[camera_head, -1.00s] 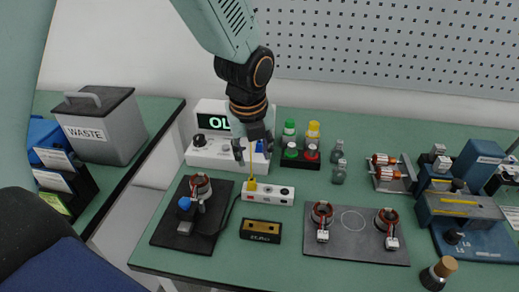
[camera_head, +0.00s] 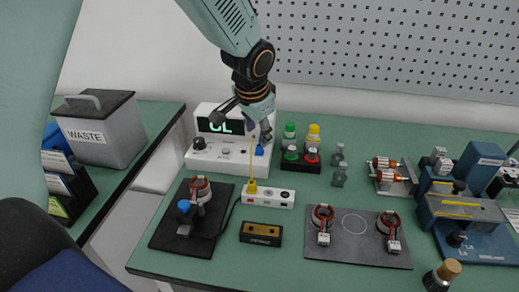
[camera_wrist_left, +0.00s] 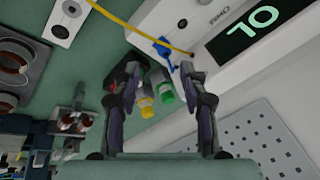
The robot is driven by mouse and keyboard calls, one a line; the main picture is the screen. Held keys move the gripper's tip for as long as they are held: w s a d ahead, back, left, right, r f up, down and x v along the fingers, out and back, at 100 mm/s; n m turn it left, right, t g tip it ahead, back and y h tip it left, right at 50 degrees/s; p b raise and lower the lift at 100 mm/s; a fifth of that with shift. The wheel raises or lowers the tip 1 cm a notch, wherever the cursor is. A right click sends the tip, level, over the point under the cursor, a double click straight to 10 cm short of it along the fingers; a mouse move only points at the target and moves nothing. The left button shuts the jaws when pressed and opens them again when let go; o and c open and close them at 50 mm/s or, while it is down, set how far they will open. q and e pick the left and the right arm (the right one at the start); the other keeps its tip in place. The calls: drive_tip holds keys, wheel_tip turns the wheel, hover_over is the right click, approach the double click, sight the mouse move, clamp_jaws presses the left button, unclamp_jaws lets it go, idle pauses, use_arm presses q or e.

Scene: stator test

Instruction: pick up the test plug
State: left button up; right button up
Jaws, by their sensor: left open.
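My left gripper (camera_head: 243,124) is open and empty, hanging in front of the white tester (camera_head: 200,156) with the green "OL" display. A small blue plug-like part (camera_head: 259,150) shows at the tester's front, just below the right finger. In the left wrist view the blue part (camera_wrist_left: 165,50) lies ahead of the gap between the open fingers (camera_wrist_left: 157,75), apart from them. A yellow cable (camera_head: 251,165) runs from the tester down to a yellow plug (camera_head: 251,187) at the white socket box (camera_head: 272,198). I cannot tell which plug is the test plug. My right gripper is out of view.
Green- and yellow-capped bottles (camera_head: 313,133) stand in a black rack (camera_head: 300,163) right of the tester. A dark mat (camera_head: 165,228) holds a wound stator and a blue-topped part. A grey mat (camera_head: 345,255) holds two coils. A waste bin (camera_head: 120,130) stands left.

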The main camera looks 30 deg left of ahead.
sight(259, 145)
use_arm(q)
drive_tip(key=w+f+n, duration=0.1)
drive_tip(key=f+n, duration=0.1)
drive_tip(key=n, duration=0.1)
drive_tip(key=w+a+f+n+b, duration=0.1)
drive_tip(key=f+n, duration=0.1)
drive_tip(key=w+f+n, duration=0.1)
drive_tip(key=f+n, duration=0.2)
drive_tip(key=shift+w+a+n, duration=0.15)
drive_tip(key=shift+w+n, duration=0.05)
drive_tip(key=shift+n, duration=0.1)
drive_tip(key=shift+r, duration=0.1)
drive_tip(key=shift+s, duration=0.1)
drive_tip(key=shift+c, duration=0.9)
clamp_jaws()
